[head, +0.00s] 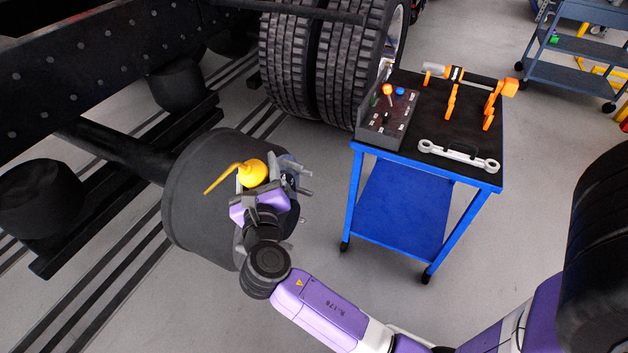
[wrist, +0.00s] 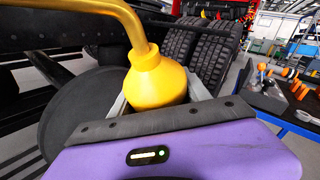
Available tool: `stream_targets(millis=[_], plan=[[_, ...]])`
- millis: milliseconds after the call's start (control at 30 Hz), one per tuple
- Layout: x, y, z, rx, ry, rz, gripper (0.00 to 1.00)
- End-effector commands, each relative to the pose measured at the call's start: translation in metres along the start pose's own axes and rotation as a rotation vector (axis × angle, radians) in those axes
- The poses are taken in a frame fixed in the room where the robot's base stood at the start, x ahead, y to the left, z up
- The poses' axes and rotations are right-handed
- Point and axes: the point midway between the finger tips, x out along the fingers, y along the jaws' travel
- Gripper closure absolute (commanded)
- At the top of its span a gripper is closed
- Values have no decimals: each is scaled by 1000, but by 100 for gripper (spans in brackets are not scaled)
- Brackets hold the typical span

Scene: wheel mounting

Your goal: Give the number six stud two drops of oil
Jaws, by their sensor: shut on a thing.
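My gripper (head: 258,196) is shut on a yellow oil can (head: 253,173) with a long bent spout. In the head view the spout points to the left and downward, in front of the grey wheel hub drum (head: 192,205). In the wrist view the oil can (wrist: 157,80) stands upright between the fingers, and its spout bends away to the upper left. Some grey studs (head: 300,168) stick out at the right side of the hub. My gripper and arm hide most of the hub face. I cannot read stud numbers or tell which stud is number six.
A blue cart (head: 488,182) stands to the right with a tool box (head: 385,125), orange tools and a wrench (head: 458,156) on its top. Double tyres (head: 325,60) stand behind. A dark axle (head: 110,150) joins the hub from the left. A large tyre (head: 600,250) is at the right edge.

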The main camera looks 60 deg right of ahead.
Motion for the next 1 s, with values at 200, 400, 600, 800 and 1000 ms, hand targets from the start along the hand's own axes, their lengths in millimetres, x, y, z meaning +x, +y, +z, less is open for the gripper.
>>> stream_targets(millis=[200,400,600,800,1000], plan=[[32,-48,-55,-156,-69,-259,100],[45,-86,-81,-296,-101,-438,100],[48,-106,-90,-378,-111,-529,100],[48,-111,-92,-400,-112,-550,100],[49,-108,-99,-399,-112,-549,100]])
